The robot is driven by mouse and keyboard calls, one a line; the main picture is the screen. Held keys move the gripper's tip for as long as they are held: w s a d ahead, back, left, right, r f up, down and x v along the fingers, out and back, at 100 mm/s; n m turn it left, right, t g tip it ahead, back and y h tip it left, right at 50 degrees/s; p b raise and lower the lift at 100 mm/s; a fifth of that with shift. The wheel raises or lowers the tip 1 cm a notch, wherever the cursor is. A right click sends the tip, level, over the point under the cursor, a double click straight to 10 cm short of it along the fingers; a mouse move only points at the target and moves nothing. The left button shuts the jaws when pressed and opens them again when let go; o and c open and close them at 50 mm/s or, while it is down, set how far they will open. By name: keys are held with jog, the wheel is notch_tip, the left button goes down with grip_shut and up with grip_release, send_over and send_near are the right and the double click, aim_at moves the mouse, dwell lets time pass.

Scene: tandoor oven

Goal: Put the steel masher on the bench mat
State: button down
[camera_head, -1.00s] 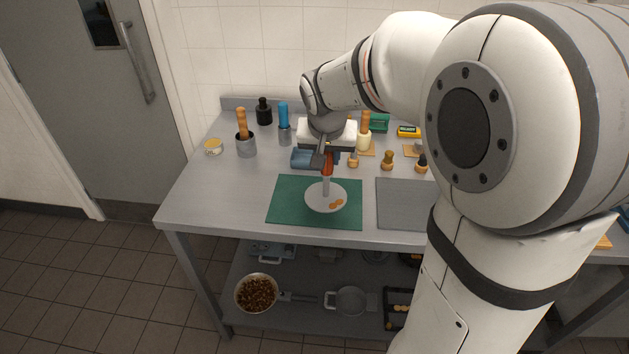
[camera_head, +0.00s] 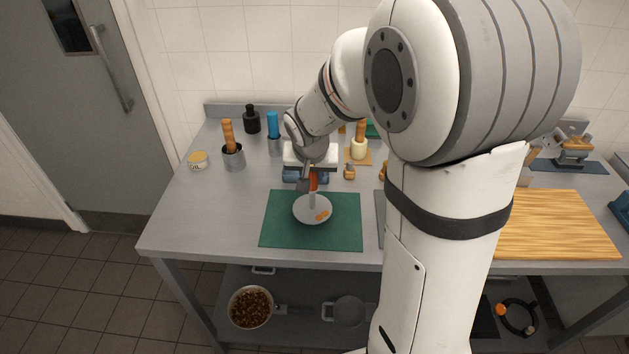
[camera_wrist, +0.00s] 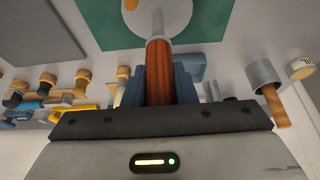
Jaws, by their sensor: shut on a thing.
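My gripper (camera_head: 308,182) is shut on the orange-brown handle (camera_wrist: 160,70) of the steel masher, between its blue-grey fingers in the wrist view. The masher hangs upright, its grey shaft (camera_head: 312,201) pointing down to a pale round disc (camera_head: 305,212). Small orange pieces show on the disc's edge. The disc lies over the green bench mat (camera_head: 340,235), near its middle and toward its back; I cannot tell whether it touches the mat. The mat's green also shows at the top of the wrist view (camera_wrist: 100,25).
A grey mat (camera_head: 380,215) lies right of the green one, mostly hidden by my arm. A wooden board (camera_head: 560,225) lies at right.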

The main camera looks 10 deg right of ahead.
notch_tip(320, 180, down, 3)
jog(key=shift+r, duration=0.1)
jog(key=shift+s, duration=0.1)
jog(key=c, duration=1.2)
grip_release()
jog(key=shift+o, duration=0.2)
jog(key=v, duration=1.1)
jog(key=s+d+n+g+y, duration=0.1)
jog(key=s+n, duration=0.2)
jog(key=s, duration=1.5)
jog(key=shift+d+n+b, duration=0.3)
jog(key=shift+d+b, duration=0.05)
jog(key=shift+b, duration=0.05)
